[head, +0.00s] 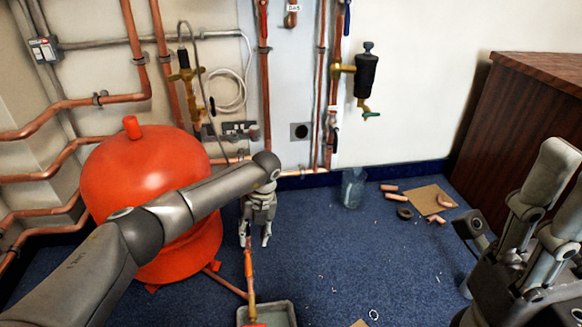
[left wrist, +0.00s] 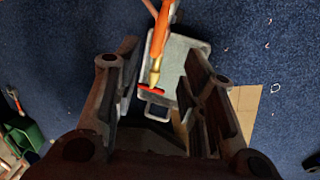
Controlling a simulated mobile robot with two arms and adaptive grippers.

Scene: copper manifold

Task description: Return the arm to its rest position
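My left arm (head: 165,220) reaches from the lower left across the front of the red tank. My left gripper (head: 255,241) hangs with its fingers pointing down, over the blue floor near the wall. The left wrist view shows its two fingers (left wrist: 160,95) spread wide apart with nothing gripped. A copper pipe with a brass end (head: 250,270) shows below the gripper; in the left wrist view the pipe (left wrist: 161,40) appears between the fingers, apart from both. My right arm (head: 545,185) is at the right edge, close up; its gripper state is unclear.
The red tank (head: 150,170) stands close beside my left arm. A grey tray (head: 290,308) lies below the pipe. Copper pipes (head: 265,90) run up the wall. A clear container (head: 353,188), cardboard (head: 428,199) and loose fittings are on the floor. A wooden cabinet (head: 520,125) stands right.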

